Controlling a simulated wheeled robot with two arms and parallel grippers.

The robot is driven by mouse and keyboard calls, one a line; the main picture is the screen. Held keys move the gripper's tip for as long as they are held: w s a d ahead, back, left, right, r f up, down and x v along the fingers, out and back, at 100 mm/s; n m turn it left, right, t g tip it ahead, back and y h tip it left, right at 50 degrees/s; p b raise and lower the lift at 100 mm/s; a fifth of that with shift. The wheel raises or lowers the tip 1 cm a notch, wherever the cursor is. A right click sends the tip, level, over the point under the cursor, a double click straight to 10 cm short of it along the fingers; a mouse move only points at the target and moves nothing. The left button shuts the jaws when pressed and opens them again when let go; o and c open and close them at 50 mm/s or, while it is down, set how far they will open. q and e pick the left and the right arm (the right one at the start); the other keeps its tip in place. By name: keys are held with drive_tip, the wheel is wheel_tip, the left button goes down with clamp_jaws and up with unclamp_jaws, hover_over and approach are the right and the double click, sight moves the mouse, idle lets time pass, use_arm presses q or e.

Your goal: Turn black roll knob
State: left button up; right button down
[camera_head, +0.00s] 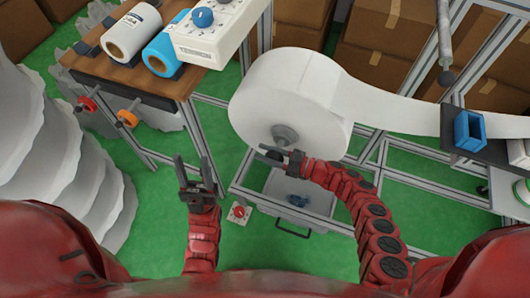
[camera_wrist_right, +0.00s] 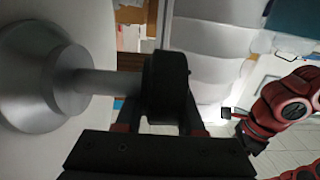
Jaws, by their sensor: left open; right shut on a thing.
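The large white roll (camera_head: 285,95) stands upright in the middle of the head view, with a grey hub (camera_head: 286,136) on its near face. In the right wrist view a grey shaft runs from the cone-shaped hub (camera_wrist_right: 35,75) to the black roll knob (camera_wrist_right: 166,85). My right gripper (camera_head: 272,154) is at the hub and shut on the knob, its fingers on both sides of it in the wrist view. In the head view the gripper mostly hides the knob. My left gripper (camera_head: 194,172) is open and empty, left of the roll and apart from it.
A wooden table (camera_head: 130,75) at the upper left holds small rolls and a white control box (camera_head: 220,30). Red and orange knobs (camera_head: 127,118) stick out from its front. A grey bin (camera_head: 300,195) and a red button box (camera_head: 239,213) sit below the roll. Metal framing stands right.

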drive_tip(key=shift+s, duration=0.1)
wheel_tip(320, 180, down, 3)
drive_tip(key=g+h+p, duration=0.1)
drive_tip(key=h+p, duration=0.2)
drive_tip(key=p, duration=0.2)
drive_tip(key=g+h+p, duration=0.1)
drive_tip(key=h+p, duration=0.3)
drive_tip(key=g+h+p, duration=0.1)
drive_tip(key=h+p, duration=0.3)
drive_tip(key=p, duration=0.1)
drive_tip(key=shift+s+f+g+p, duration=0.1)
drive_tip(key=shift+f+g+p, duration=0.1)
drive_tip(key=shift+g+p, duration=0.2)
drive_tip(key=shift+d+f+h, duration=0.1)
drive_tip(key=shift+h, duration=0.6)
drive_tip(key=shift+s+d+f+g+h+b, duration=0.15)
drive_tip(key=shift+d+f+g+h+b, duration=0.3)
drive_tip(key=shift+h+b, duration=1.9)
drive_tip(key=shift+s+d+f+g+h+b, duration=0.3)
drive_tip(key=shift+g+h+b, duration=0.6)
drive_tip(key=shift+b, duration=2.65)
drive_tip(key=shift+s+d+f+g+h+b, duration=0.15)
drive_tip(key=shift+d+g+h+b, duration=0.35)
drive_tip(key=shift+h+b, duration=1.9)
drive_tip(key=shift+y+b, duration=0.55)
